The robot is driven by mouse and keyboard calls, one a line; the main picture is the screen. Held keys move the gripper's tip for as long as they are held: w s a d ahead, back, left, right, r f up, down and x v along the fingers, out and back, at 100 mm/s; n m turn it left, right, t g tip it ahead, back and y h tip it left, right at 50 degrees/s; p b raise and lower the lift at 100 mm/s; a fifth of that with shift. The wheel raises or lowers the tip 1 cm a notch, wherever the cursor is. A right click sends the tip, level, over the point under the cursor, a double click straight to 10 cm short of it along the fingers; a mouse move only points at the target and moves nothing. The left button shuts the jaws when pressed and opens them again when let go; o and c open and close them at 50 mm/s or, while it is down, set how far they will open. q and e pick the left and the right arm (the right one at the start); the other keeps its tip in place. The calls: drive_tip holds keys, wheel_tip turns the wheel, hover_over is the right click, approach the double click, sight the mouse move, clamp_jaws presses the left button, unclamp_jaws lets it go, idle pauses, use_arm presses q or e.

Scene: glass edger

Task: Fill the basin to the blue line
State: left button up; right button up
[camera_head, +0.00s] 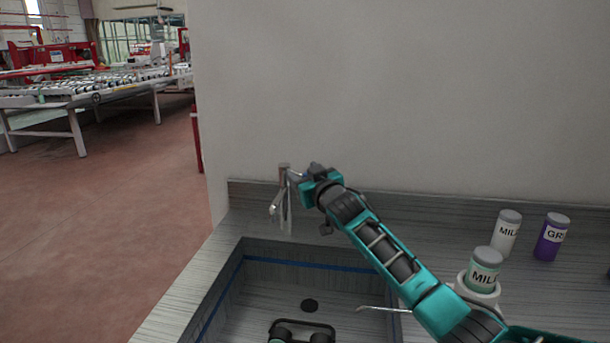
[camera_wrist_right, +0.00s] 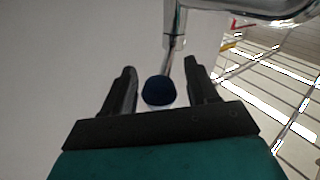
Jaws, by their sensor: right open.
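The basin (camera_head: 262,288) is sunk in the grey streaked counter, with the blue line (camera_head: 310,264) running around its inner walls. Its floor and dark round drain (camera_head: 310,305) are visible, and I see no water. The metal faucet (camera_head: 286,208) stands at the basin's back left, and no stream shows from it. My right gripper (camera_head: 296,177) is at the faucet's top. In the right wrist view the gripper (camera_wrist_right: 162,85) is open, with a dark blue round knob (camera_wrist_right: 159,91) between its fingers on a metal stem; contact cannot be told. My left gripper is not in view.
A white bottle (camera_head: 506,235), a purple bottle (camera_head: 551,238) and a green-labelled bottle (camera_head: 484,270) in a white holder stand on the counter at right. A plain wall (camera_head: 400,90) rises behind. Open floor (camera_head: 90,230) lies left.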

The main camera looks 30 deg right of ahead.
clamp_jaws()
idle(0.3)
idle(0.4)
